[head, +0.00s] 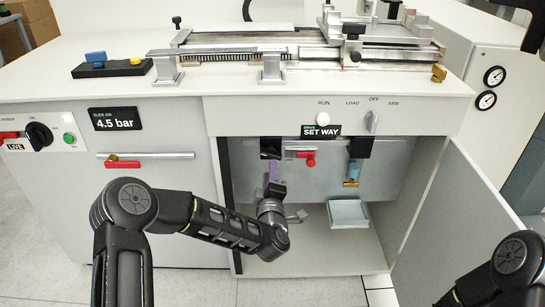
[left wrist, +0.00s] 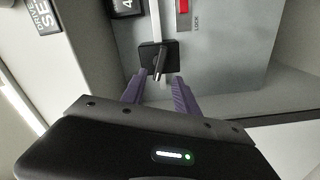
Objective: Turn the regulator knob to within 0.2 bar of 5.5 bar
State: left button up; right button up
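The slide-air readout (head: 117,119) on the cabinet front shows 4.5 bar in the head view. In the left wrist view, a black square block with a short dark pin (left wrist: 157,58) is on the grey panel; it looks like the regulator knob, but I cannot be sure. My left gripper (head: 275,180) reaches into the open bay under the bench. Its purple fingers (left wrist: 158,92) are apart, with a clear gap between them and the block just beyond the tips. I see no contact. My right gripper is out of view; only my right arm shows at bottom right.
A red lock valve (head: 310,160) sits right of the left gripper on the panel. A drive display (head: 321,131) reads SET WAY. A white tray (head: 348,214) is in the bay, and the open door (head: 465,220) stands at its right.

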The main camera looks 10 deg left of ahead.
aim_at(271, 156)
pick_arm(q)
jog(key=shift+d, duration=0.1)
jog(key=shift+x, duration=3.9)
jog(key=shift+d, duration=0.1)
jog(key=shift+c, duration=0.4)
grip_shut()
